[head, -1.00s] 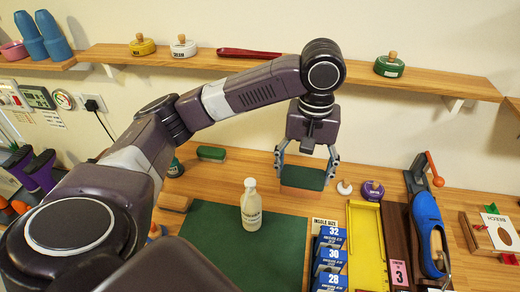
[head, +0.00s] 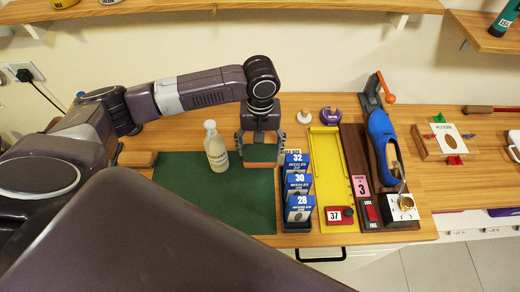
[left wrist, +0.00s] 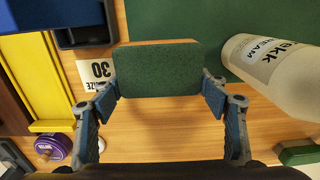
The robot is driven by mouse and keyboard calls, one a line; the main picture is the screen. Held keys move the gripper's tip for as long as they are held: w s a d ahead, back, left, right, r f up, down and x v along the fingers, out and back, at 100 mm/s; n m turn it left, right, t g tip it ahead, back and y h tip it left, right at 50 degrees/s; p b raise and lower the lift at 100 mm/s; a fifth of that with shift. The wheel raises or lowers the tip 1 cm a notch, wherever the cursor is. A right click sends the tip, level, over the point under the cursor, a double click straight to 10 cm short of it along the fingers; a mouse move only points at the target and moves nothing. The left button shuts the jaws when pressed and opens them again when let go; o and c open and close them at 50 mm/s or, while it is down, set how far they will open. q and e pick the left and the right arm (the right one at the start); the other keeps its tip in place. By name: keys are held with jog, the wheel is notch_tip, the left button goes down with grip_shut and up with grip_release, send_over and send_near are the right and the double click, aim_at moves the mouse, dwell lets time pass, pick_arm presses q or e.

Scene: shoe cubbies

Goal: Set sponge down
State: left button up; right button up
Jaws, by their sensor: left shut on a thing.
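The sponge has a dark green face in the left wrist view (left wrist: 158,72) with a thin orange edge. In the head view its orange-brown side (head: 260,154) shows. My left gripper (head: 260,147) is shut on it, with a finger at each side (left wrist: 162,92). The sponge is over the wooden bench by the edge of the green mat (head: 200,200), just right of the cream bottle (head: 216,147). I cannot tell whether it touches the surface. My right gripper is out of view.
Blue size boxes (head: 299,190) stand close to the right of the sponge. A yellow tray (head: 328,165), a purple-lidded pot (head: 330,115) and a blue shoe (head: 384,145) are further right. The mat's front left is clear.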

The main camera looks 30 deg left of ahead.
pick_arm(q)
jog(key=shift+f, duration=1)
jog(key=o, duration=0.7)
